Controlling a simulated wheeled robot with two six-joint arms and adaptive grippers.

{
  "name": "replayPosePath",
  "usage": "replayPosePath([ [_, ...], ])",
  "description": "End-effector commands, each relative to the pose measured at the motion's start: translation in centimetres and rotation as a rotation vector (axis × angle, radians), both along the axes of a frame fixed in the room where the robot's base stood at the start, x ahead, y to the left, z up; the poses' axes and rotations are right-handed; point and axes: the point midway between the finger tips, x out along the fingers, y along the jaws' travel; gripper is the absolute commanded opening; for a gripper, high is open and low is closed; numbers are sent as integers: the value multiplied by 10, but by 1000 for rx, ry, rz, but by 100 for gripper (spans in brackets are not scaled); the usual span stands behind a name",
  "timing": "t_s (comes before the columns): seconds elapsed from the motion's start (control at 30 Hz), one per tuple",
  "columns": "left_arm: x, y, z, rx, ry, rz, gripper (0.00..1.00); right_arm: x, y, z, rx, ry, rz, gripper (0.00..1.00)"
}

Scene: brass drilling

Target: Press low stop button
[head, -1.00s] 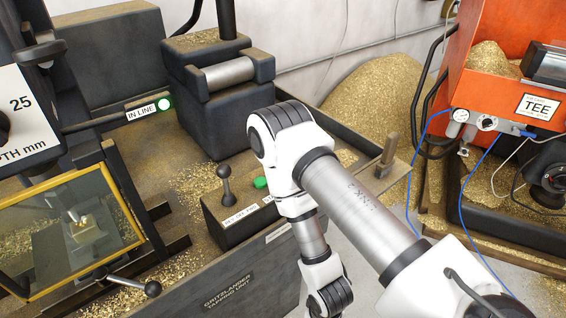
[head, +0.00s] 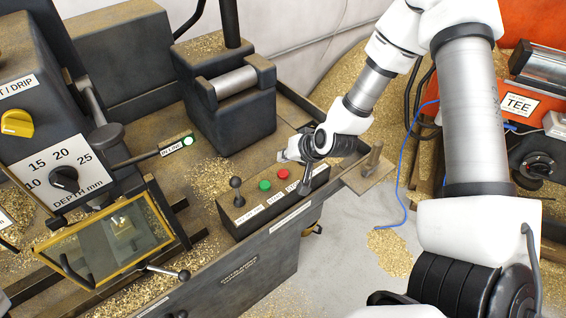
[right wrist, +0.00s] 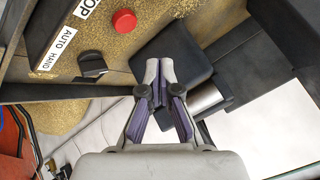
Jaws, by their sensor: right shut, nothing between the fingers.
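The red stop button (head: 283,174) sits on the low control box, right of a green button (head: 265,185). In the right wrist view it shows large (right wrist: 124,21), beside a label ending in "OP". My right gripper (head: 287,155) is over the back edge of the box, close behind the red button. In the wrist view its fingertips (right wrist: 160,70) are together and empty, below and right of the button. They look apart from it, though the height gap is hard to judge. My left gripper is not in view.
A black lever (head: 236,190) stands left of the green button. A black selector (right wrist: 92,66) marked "AUTO HAND" is near the red one. A dark block with a steel roller (head: 232,82) stands behind the box. A post (head: 374,157) rises at right.

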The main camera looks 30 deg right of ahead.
Motion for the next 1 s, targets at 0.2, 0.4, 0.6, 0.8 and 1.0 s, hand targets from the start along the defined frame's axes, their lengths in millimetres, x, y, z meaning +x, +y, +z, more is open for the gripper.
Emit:
replayPosePath([
  [0.2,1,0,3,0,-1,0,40,18,-12,31,44,-73,-40,0],
  [0.4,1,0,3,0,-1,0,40,18,-11,30,43,-71,-40,0],
  [0.6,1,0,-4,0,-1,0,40,18,-11,22,43,-70,-39,0],
  [0.8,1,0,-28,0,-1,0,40,18,-11,-4,43,-69,-40,0],
  [1.0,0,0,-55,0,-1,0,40,18,-11,-35,42,-71,-39,0],
])
